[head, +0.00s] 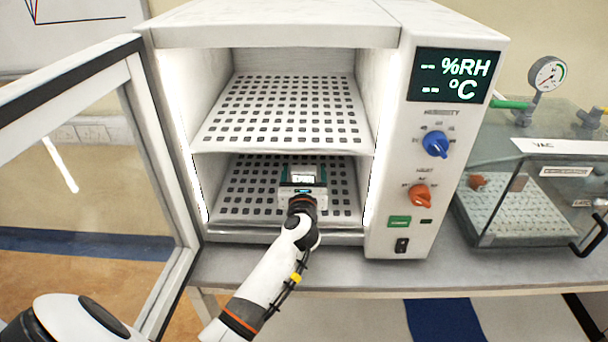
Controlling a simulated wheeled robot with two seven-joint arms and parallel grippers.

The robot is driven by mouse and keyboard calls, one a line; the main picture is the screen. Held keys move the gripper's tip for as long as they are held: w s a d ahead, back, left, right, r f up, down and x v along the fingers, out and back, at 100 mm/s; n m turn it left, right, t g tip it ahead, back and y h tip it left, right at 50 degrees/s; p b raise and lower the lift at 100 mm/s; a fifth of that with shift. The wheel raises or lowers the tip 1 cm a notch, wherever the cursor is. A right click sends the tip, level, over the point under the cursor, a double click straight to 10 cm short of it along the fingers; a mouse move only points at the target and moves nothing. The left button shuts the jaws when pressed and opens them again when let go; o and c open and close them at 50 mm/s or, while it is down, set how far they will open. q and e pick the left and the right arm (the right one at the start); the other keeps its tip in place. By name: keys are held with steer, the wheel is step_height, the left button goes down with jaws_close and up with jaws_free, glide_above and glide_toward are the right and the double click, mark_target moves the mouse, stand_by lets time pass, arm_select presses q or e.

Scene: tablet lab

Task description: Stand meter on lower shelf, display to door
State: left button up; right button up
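The meter (305,171), a small teal-edged thing with a pale face, is at the lower shelf (242,190) inside the open chamber.
The glass door (90,150) stands open at the left. The perforated upper shelf (285,110) is empty and lies above my gripper. The control panel (432,160) is right of the opening. A clear vacuum box (535,200) with a gauge (547,74) stands farther right.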

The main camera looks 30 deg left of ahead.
arm_select(q)
steer(key=shift+r, duration=0.1)
steer(key=shift+r, duration=0.25)
steer(key=v, duration=0.5)
steer(key=b+v, duration=0.1)
steer(key=v, duration=0.5)
steer(key=shift+s+d+f, duration=0.2)
steer(key=shift+f, duration=0.05)
steer(key=shift+s+d, duration=0.15)
steer(key=shift+s, duration=0.1)
steer(key=shift+r, duration=0.1)
